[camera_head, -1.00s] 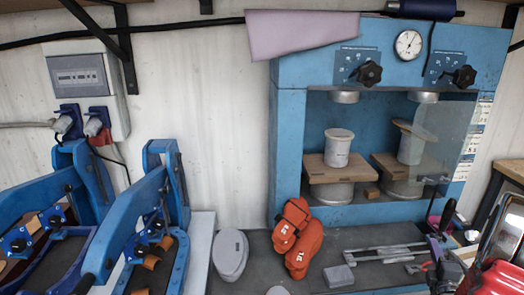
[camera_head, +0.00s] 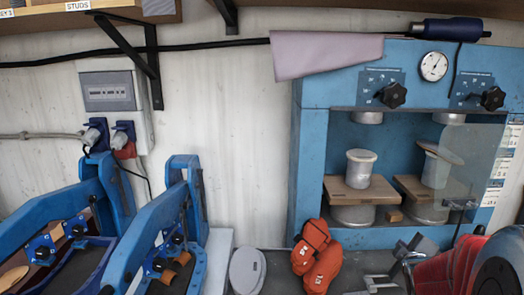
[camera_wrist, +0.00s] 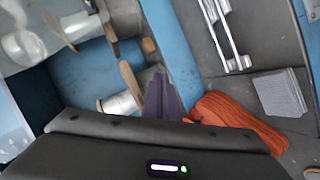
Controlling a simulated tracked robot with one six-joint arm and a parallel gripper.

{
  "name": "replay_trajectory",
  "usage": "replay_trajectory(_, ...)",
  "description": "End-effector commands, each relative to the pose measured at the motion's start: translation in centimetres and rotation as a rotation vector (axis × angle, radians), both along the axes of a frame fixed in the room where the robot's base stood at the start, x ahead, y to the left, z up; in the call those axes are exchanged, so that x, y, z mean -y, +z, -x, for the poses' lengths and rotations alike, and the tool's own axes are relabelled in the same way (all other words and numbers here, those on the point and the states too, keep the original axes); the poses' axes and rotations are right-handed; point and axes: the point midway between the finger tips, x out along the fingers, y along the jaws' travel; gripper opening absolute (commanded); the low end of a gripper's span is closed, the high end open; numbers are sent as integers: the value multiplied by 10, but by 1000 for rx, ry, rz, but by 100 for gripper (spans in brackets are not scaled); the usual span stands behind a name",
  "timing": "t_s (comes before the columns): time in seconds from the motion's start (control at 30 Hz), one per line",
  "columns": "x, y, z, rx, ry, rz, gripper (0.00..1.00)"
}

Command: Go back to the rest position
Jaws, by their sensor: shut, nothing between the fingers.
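My gripper (camera_wrist: 163,98) shows in the wrist view as purplish-grey fingers pressed together above a dark housing. It is shut with nothing between the fingers. In the wrist view, the fingers show close beside an orange-red glove (camera_wrist: 235,122) and the pale cylinder of the blue press; I cannot tell if they touch anything. In the head view, dark and red parts at the lower right are probably my arm, and the fingertips are not clear there.
A blue press (camera_head: 310,150) with wooden boards on pedestals stands at the right. Blue lever machines (camera_head: 180,215) stand at left. A grey block (camera_wrist: 280,93) and metal tools (camera_wrist: 222,32) lie on the bench.

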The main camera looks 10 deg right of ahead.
Motion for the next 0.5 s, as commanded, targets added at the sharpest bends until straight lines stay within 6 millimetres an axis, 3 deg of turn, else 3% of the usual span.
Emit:
replay_trajectory(0.27,-79,23,17,-37,-53,-225,0)
replay_trajectory(0.5,-146,34,49,-86,-112,-423,0)
